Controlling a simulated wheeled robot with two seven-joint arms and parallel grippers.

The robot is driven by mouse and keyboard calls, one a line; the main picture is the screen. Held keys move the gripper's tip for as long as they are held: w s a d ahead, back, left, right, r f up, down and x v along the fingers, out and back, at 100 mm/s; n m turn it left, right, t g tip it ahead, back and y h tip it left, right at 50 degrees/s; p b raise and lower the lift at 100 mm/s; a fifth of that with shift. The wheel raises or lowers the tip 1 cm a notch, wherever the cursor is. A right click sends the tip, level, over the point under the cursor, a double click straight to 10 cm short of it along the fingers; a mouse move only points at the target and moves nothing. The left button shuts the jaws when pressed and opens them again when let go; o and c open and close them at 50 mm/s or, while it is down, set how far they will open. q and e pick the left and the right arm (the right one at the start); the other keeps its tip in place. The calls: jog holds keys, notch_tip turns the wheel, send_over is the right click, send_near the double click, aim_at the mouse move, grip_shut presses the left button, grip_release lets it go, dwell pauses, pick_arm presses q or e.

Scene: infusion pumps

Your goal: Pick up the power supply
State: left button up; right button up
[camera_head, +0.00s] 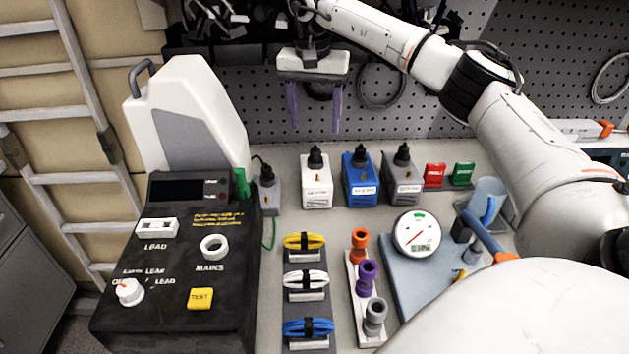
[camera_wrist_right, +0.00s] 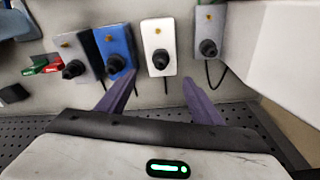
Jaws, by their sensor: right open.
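Three boxy power supplies with black plugs on top stand in a row at the back of the bench: a white one (camera_head: 316,181), a blue one (camera_head: 360,180) and a grey one (camera_head: 402,180). A smaller grey one (camera_head: 268,192) stands beside the black tester. My right gripper (camera_head: 314,112) is open and empty, above and behind the white box. In the right wrist view its purple fingers (camera_wrist_right: 158,82) point toward the white box (camera_wrist_right: 158,47) and the blue box (camera_wrist_right: 114,48), apart from both. My left gripper is not in view.
A black tester (camera_head: 180,270) with a tall white housing (camera_head: 180,110) fills the left. Coiled leads (camera_head: 305,280), coloured ring pieces (camera_head: 368,280) and a round gauge (camera_head: 417,235) occupy the front. Red and green blocks (camera_head: 448,174) sit right of the row. A pegboard (camera_head: 400,130) closes the back.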

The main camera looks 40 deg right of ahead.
jog(key=shift+o, duration=0.4)
jog(key=o, duration=0.4)
jog(key=shift+s+a+f, duration=0.1)
jog(key=shift+f, duration=0.15)
jog(key=shift+c, duration=0.2)
jog(key=n+t+b, duration=0.1)
jog(key=n+b, duration=0.1)
jog(key=b, duration=0.2)
send_over(316, 172)
jog(key=a, duration=0.2)
jog(key=shift+h, duration=0.3)
jog(key=f, duration=0.4)
jog(key=shift+s+d+f, duration=0.1)
jog(key=shift+s+f, duration=0.15)
jog(key=shift+s+a+f+n+t+h+b, duration=0.2)
jog(key=shift+s+a+b, duration=0.1)
jog(key=shift+s, duration=0.1)
jog(key=shift+s+a+f+n+t+h+b, duration=0.15)
jog(key=shift+s+a+t+b, duration=0.1)
jog(key=shift+s, duration=0.45)
jog(key=shift+t, duration=0.25)
jog(key=x, duration=0.4)
jog(key=shift+d+f, duration=0.1)
jog(key=shift+w+d+x, duration=0.1)
jog(key=shift+d+x, duration=0.15)
jog(key=shift+x, duration=1.15)
jog(key=shift+w+d+x, duration=0.1)
jog(key=shift+d+x, duration=0.1)
jog(key=shift+x, duration=1.15)
